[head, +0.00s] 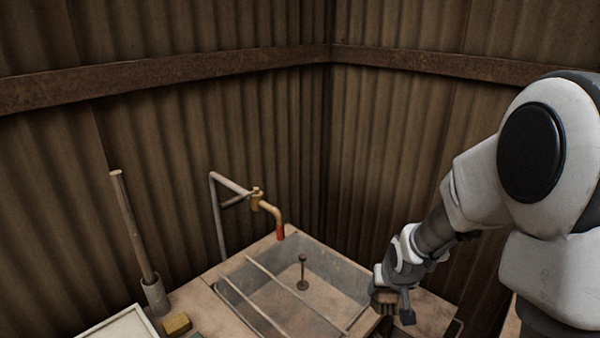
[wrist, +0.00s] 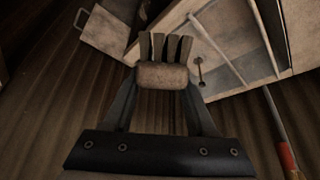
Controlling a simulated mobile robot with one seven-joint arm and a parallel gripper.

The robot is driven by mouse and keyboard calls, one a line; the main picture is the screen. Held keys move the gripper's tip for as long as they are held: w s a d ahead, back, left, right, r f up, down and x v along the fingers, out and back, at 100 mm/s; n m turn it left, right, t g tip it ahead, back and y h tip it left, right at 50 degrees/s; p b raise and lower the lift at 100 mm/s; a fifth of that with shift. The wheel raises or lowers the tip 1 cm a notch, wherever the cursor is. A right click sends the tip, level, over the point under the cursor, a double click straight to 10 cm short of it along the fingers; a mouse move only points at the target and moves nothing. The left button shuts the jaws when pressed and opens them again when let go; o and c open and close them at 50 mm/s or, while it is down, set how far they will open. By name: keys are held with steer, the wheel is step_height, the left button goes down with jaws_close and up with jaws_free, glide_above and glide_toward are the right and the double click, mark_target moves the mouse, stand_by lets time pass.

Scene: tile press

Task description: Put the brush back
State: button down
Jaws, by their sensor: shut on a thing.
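The brush is a worn brown block (wrist: 162,77) with several stiff, flat bristle tufts (wrist: 165,47). In the wrist view my gripper (wrist: 162,84) is shut on the block, one finger at each end, and the tufts point away from the gripper. In the head view my gripper (head: 395,304) is at the right edge of the sink, with the brush (head: 383,298) small and partly hidden at its end. I cannot tell whether the brush touches anything below.
A sink basin (head: 345,283) with two thin rails stands left of my gripper; an upright rod (head: 303,268) is in it. A red-ended tap (head: 268,206) stands behind. A pole (head: 133,225) and yellow block (head: 177,323) are left.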

steer(key=shift+w+a+f, duration=0.15)
steer(key=shift+a+f, duration=0.05)
steer(key=shift+f, duration=0.05)
steer(key=w+a+f+n+t+y+b, duration=0.1)
steer(key=w+a+f+n+y+b, duration=0.1)
steer(key=w+a+b, duration=0.3)
steer(key=w+a+f+n+t+y+b, duration=0.1)
steer(key=a+f+n+b, duration=0.15)
steer(key=a, duration=0.45)
steer(key=w+a+f+n+t+y+b, duration=0.1)
steer(key=w+a+f+n+y+b, duration=0.2)
steer(key=a, duration=0.4)
steer(key=w+a+n+y+b, duration=0.3)
steer(key=a+b, duration=0.5)
steer(key=a, duration=0.9)
steer(key=shift+y, duration=0.8)
steer(key=s+a+f+b, duration=0.1)
steer(key=a+f, duration=0.1)
steer(key=a, duration=0.1)
steer(key=s+a+f+b, duration=0.1)
steer(key=a+f+b, duration=0.1)
steer(key=a, duration=0.2)
steer(key=s+a+f+b, duration=0.1)
steer(key=a+f+b, duration=0.1)
steer(key=a, duration=0.2)
steer(key=shift+s+f, duration=0.1)
steer(key=shift+a+f, duration=0.25)
steer(key=shift+a, duration=0.1)
steer(key=shift+f+b, duration=1)
steer(key=shift+f, duration=0.85)
